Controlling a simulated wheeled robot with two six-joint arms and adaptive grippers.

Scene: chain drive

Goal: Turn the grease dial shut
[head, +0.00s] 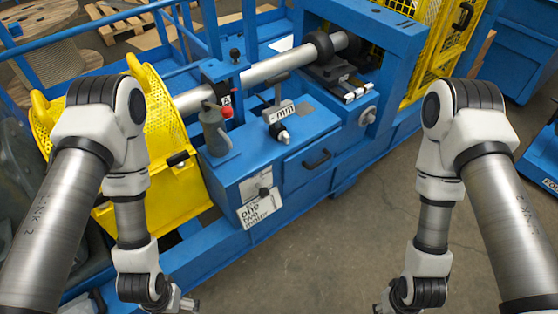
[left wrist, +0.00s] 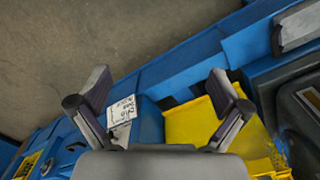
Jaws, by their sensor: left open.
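A small dark knob (head: 264,193) sits on the front of the blue cabinet (head: 240,178), just above a white label (head: 258,211) with handwriting. It may be the grease dial, but I cannot read any marking that settles it. My left gripper (left wrist: 160,75) is open and empty in the left wrist view. In the head view it is low at the bottom edge, in front of the machine and apart from both knobs. My right gripper (head: 382,308) barely shows at the bottom edge.
A grey-green oil can (head: 215,132) and a red-knobbed lever (head: 227,112) stand on the cabinet's left part. A steel shaft (head: 265,70) runs behind them. A yellow perforated guard (head: 165,130) is at left. The concrete floor (head: 330,250) in front is clear.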

